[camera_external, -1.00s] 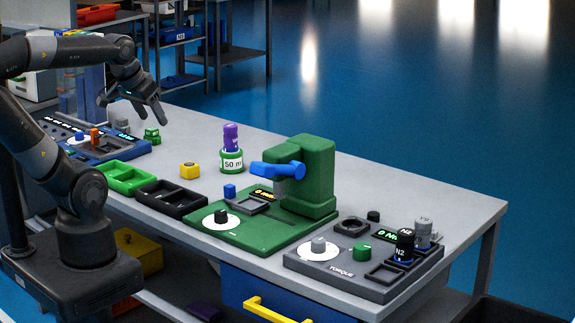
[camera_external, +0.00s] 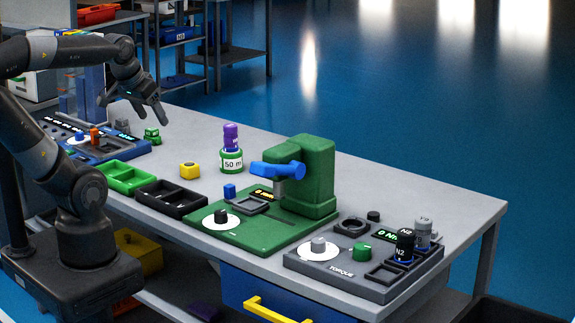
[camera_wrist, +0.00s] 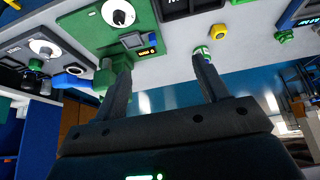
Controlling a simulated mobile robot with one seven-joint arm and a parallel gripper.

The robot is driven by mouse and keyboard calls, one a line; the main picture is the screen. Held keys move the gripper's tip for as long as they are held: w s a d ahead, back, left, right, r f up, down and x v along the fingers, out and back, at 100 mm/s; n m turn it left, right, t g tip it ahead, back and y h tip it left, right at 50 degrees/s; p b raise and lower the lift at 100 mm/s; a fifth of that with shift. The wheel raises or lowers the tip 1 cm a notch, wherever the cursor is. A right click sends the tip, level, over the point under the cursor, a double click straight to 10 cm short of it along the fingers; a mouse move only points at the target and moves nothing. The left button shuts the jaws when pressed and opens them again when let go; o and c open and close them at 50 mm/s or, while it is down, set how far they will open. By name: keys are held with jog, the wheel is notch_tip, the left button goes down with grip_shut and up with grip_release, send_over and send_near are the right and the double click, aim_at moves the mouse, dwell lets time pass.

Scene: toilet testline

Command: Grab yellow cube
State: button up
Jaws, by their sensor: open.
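The yellow cube (camera_external: 189,170) sits on the grey bench, between the green tray and the green-and-purple bottle, with a dark mark on its top. In the wrist view the yellow cube (camera_wrist: 285,36) is small at the upper right, outside the space between the fingers. My gripper (camera_external: 152,112) is in the air over the far left part of the bench, up and left of the cube in the picture. Its two fingers are apart, with nothing held between them, as the wrist view also shows (camera_wrist: 162,60).
The green-and-purple bottle (camera_external: 231,150) stands right of the cube. A green tray (camera_external: 126,176) and a black tray (camera_external: 171,196) lie along the front edge. A small green block (camera_external: 152,135) is below my gripper. The green machine (camera_external: 307,175) stands further right.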

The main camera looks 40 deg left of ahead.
jog(key=n+g, duration=0.6)
jog(key=n, duration=2.8)
send_over(189, 165)
notch_tip(189, 165, down, 18)
jog(key=f, duration=0.5)
jog(key=shift+w+d, duration=0.15)
jog(key=shift+w, duration=0.1)
jog(key=shift+s+a+f, duration=0.1)
jog(key=shift+a+f, duration=0.05)
jog(key=shift+f, duration=1.2)
jog(key=shift+a+f, duration=0.1)
jog(key=shift+f, duration=1.2)
jog(key=shift+c, duration=0.5)
